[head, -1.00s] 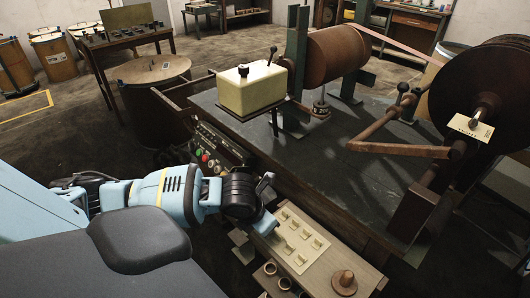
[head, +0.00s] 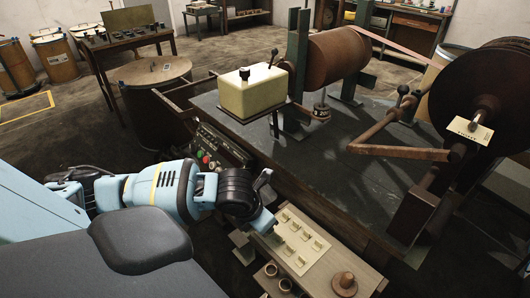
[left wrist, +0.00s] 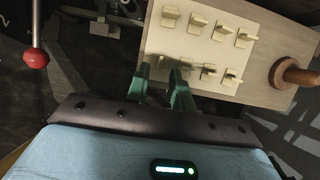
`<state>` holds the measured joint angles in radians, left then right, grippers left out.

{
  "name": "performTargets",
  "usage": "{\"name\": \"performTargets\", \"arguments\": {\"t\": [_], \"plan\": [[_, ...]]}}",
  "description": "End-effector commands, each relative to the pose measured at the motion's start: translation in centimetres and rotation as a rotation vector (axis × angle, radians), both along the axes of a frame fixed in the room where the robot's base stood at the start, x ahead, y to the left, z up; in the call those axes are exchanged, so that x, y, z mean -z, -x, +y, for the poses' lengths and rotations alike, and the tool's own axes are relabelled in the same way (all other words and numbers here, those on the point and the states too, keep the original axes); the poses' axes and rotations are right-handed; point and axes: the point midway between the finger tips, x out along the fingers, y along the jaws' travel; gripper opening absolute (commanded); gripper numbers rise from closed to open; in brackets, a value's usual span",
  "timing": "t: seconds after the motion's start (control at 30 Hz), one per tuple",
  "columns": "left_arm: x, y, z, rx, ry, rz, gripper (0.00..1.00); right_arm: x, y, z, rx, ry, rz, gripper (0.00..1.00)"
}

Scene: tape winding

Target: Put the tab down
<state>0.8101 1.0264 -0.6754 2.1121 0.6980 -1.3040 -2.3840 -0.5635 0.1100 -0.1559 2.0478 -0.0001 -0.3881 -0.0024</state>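My left gripper (head: 268,226) is low at the left edge of a cream board (head: 311,263) that bears small upright cream tabs in two rows. In the left wrist view its two green fingers (left wrist: 161,76) are apart, with a gap between them, at the board's lower edge. One cream tab (left wrist: 183,66) stands close to the tip of the right-hand finger; I cannot tell if they touch. Several other tabs, such as one in the upper row (left wrist: 198,20), stand on the board (left wrist: 160,43). My right gripper is not in view.
A wooden stamp-like knob (head: 344,284) and small round cups (head: 271,269) are beside the board. A dark bench (head: 335,180) carries a rusty drum (head: 337,55), a cream box (head: 251,91) and a lever. A pale card (head: 467,129) is at the large reel (head: 485,85) on the right.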

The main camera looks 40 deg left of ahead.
Motion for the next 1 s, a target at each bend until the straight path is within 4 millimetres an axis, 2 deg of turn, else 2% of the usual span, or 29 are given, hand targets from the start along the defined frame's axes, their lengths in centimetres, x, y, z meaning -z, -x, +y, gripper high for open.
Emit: {"name": "performTargets", "arguments": {"t": [0.03,0.2,0.43,0.6,1.0], "plan": [[-1.2,0.3,0.1,0.001,-0.002,-0.004,0.24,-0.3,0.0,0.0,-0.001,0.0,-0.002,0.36],[-4.5,1.6,0.2,0.001,-0.003,-0.005,0.24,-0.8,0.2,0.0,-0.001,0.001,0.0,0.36],[-7.7,3.0,0.2,-0.001,-0.002,-0.003,0.24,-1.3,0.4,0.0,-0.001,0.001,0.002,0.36],[-8.7,3.5,0.2,-0.001,0.0,0.0,0.24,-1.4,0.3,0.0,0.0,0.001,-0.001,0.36],[-8.8,3.6,0.2,-0.001,0.002,0.0,0.24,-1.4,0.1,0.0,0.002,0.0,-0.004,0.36]]}}
